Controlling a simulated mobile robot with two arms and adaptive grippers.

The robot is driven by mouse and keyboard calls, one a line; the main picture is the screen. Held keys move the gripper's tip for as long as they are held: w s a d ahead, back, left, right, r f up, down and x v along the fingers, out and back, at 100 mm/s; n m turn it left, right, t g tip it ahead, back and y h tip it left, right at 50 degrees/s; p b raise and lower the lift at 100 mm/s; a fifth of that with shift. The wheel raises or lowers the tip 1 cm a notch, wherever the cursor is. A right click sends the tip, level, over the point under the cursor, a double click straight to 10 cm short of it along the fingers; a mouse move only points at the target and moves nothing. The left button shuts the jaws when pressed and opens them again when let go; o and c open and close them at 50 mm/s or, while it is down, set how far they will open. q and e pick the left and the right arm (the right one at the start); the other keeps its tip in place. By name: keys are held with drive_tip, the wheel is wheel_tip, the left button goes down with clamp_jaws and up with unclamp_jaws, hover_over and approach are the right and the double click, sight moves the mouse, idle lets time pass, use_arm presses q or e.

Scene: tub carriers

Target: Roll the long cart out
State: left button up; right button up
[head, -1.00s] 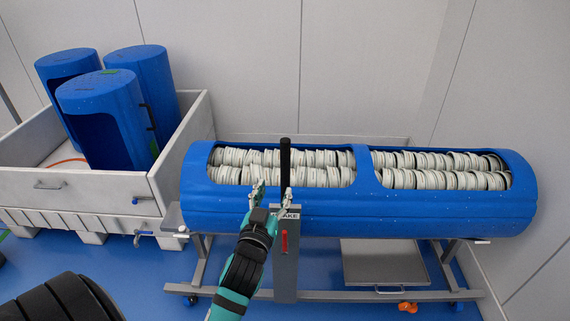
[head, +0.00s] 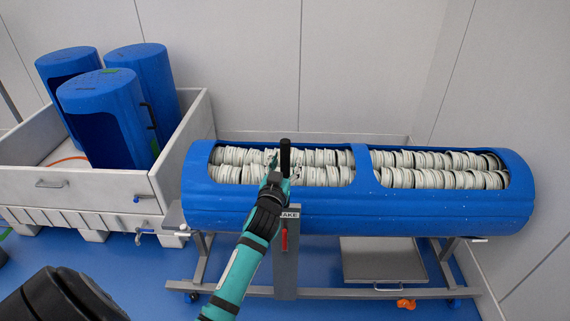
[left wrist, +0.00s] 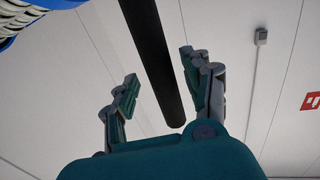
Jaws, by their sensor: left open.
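The long cart is a grey metal frame (head: 340,293) on casters carrying a long blue drum (head: 440,212) laid on its side. Two openings in the drum show rows of white ringed pieces (head: 430,178). A black upright handle (head: 285,158) stands on a grey post with a partly hidden label and a red lever (head: 284,240) at the front. My left gripper (head: 278,168) is at the black handle. In the left wrist view, its open fingers (left wrist: 160,88) are on either side of the black bar, with gaps showing. My right gripper is not in view.
A white crate (head: 80,185) with several upright blue drums (head: 105,115) stands at the left, close to the cart's left end. Walls are behind and right of the cart. An orange object (head: 406,303) lies by the cart's base. Blue floor shows in front.

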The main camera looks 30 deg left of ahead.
use_arm(q)
clamp_jaws()
drive_tip(key=shift+w+a+r, duration=0.35)
drive_tip(key=shift+w, duration=0.15)
drive_tip(key=shift+w+a+f, duration=0.15)
drive_tip(key=shift+w+f, duration=0.1)
drive_tip(key=shift+w, duration=0.15)
drive_tip(key=shift+c, duration=2.4)
unclamp_jaws()
drive_tip(key=shift+w+f, duration=0.15)
drive_tip(key=o, duration=0.5)
drive_tip(key=shift+c, duration=0.2)
drive_tip(key=shift+s, duration=0.25)
